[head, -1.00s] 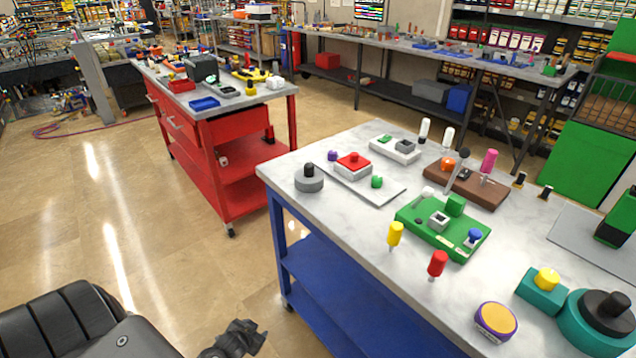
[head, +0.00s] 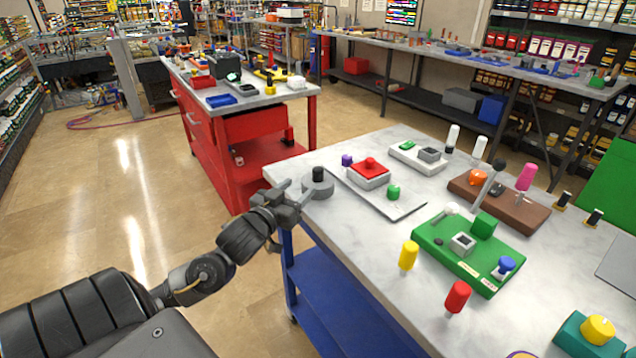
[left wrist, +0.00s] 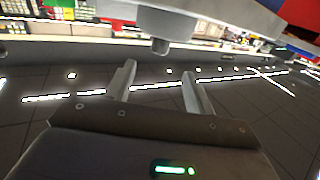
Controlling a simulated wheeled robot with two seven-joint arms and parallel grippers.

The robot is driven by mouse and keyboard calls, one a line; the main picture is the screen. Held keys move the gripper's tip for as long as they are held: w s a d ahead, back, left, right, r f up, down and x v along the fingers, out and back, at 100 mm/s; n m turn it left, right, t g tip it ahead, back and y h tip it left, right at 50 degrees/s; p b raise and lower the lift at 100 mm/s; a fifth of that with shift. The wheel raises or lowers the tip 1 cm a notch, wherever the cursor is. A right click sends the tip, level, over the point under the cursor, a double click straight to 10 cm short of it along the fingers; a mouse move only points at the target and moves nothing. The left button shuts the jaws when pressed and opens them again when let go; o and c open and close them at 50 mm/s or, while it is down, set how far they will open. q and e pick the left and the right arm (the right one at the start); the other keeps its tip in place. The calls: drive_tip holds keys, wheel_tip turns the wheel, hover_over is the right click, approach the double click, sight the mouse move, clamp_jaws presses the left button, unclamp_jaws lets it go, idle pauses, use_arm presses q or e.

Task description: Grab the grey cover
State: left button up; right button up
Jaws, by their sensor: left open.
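The grey cover (head: 318,188) is a round grey disc with a black knob on top. Whether a finger touches the cover cannot be told. My right gripper is not in view.
A grey plate with a red-topped block (head: 369,172) and a green knob (head: 393,192) lies right of the cover. A green base (head: 455,262), yellow-handled and red-handled tools stand farther right. A red cart (head: 250,150) stands behind left; the floor left is clear.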

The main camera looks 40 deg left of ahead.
sight(315, 172)
use_arm(q)
drive_tip(key=w, duration=0.3)
drive_tip(key=shift+w+a+f, duration=0.1)
drive_tip(key=shift+w+a, duration=0.1)
drive_tip(key=shift+w, duration=0.2)
drive_tip(key=shift+w+a+r+p, duration=0.15)
drive_tip(key=shift+w+r+p, duration=0.05)
drive_tip(key=shift+w+p, duration=0.1)
drive_tip(key=w, duration=0.4)
drive_tip(key=shift+w+a+f+p, duration=0.1)
drive_tip(key=shift+w+a+p, duration=0.1)
drive_tip(key=shift+a+p, duration=0.15)
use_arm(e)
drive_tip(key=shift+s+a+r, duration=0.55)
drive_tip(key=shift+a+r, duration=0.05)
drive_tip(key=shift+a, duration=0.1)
use_arm(q)
drive_tip(key=c, duration=1.1)
